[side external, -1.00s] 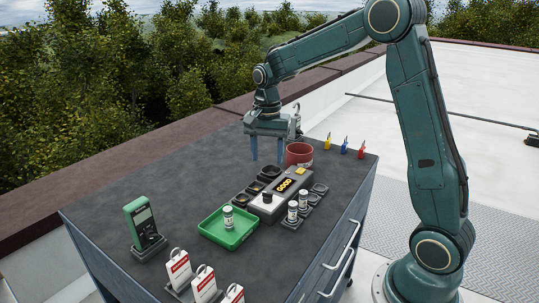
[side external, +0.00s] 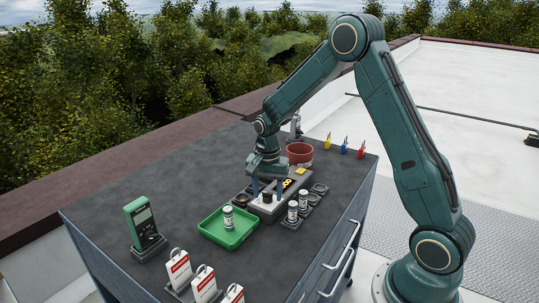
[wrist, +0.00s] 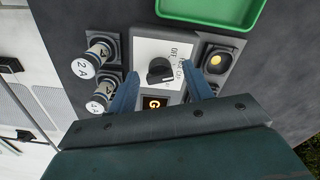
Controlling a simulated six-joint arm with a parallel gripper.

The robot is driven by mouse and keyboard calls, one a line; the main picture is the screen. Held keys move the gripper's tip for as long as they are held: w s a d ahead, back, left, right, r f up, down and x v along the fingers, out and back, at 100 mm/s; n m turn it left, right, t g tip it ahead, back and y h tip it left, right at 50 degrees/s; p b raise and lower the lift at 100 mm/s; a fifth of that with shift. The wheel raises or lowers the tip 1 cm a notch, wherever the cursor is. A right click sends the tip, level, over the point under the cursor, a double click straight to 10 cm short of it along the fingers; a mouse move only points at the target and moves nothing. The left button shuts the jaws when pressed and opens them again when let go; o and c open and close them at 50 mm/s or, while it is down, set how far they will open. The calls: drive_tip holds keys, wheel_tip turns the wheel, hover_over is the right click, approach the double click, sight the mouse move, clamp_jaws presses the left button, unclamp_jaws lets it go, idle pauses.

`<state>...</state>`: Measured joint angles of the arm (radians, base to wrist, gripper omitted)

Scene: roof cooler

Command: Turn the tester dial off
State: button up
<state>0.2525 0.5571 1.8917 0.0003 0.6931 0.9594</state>
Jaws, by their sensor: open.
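The tester (side external: 268,208) is a grey box on the dark cabinet top, with a lit display that my gripper partly covers in the side view. Its black dial (wrist: 160,71) sits on a white panel with printed lettering, including "OFF", in the wrist view. The display (wrist: 155,103) shows the start of an orange word; the rest is hidden. My gripper (wrist: 162,88) is open, with its two blue fingers on either side of the tester panel and the dial between and slightly beyond the tips. In the side view my gripper (side external: 267,188) is low over the tester. I cannot tell whether it touches the dial.
A green tray (side external: 222,238) holding a small canister (side external: 228,217) lies left of the tester. A red pot (side external: 299,153), a green meter (side external: 142,222) and white tags (side external: 180,269) stand around.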

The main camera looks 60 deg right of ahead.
drive_tip(key=shift+f, duration=0.15)
drive_tip(key=c, duration=1)
drive_tip(key=shift+n, duration=0.3)
drive_tip(key=n, duration=0.7)
